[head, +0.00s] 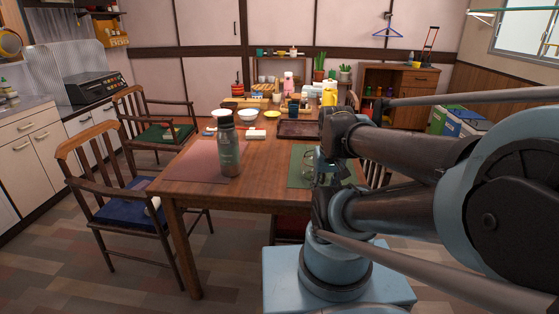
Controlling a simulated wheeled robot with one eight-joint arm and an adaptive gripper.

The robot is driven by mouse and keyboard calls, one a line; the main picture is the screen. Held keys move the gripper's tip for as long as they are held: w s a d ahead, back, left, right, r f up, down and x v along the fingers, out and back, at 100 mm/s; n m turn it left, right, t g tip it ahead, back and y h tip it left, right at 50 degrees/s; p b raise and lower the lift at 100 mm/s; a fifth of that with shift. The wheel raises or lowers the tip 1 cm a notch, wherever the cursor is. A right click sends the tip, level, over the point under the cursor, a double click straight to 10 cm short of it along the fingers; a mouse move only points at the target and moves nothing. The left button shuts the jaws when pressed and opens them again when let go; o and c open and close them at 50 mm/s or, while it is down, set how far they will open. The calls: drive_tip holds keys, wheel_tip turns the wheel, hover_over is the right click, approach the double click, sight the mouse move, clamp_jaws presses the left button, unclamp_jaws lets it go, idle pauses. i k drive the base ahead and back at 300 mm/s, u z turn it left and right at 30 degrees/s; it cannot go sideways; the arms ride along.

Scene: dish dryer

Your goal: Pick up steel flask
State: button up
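A tall grey-green flask (230,155) with a dark cap stands upright on the near part of the wooden table. It is at the right edge of a reddish placemat (190,160). My gripper (322,185) is at the end of my folded arm, to the right of the flask and well apart from it. Its fingers are dark, small and partly lost against my own arm links, so their opening is unclear. Nothing touches the flask.
A clear glass (308,165) stands on a green placemat (297,178) close to my arm. White bowls (248,115), a dark tray (298,130) and a yellow bottle (329,93) are farther back. Wooden chairs (100,165) line the left side.

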sight(228, 141)
drive_tip(key=z, duration=0.9)
drive_tip(key=k, duration=1.25)
drive_tip(key=u, duration=0.65)
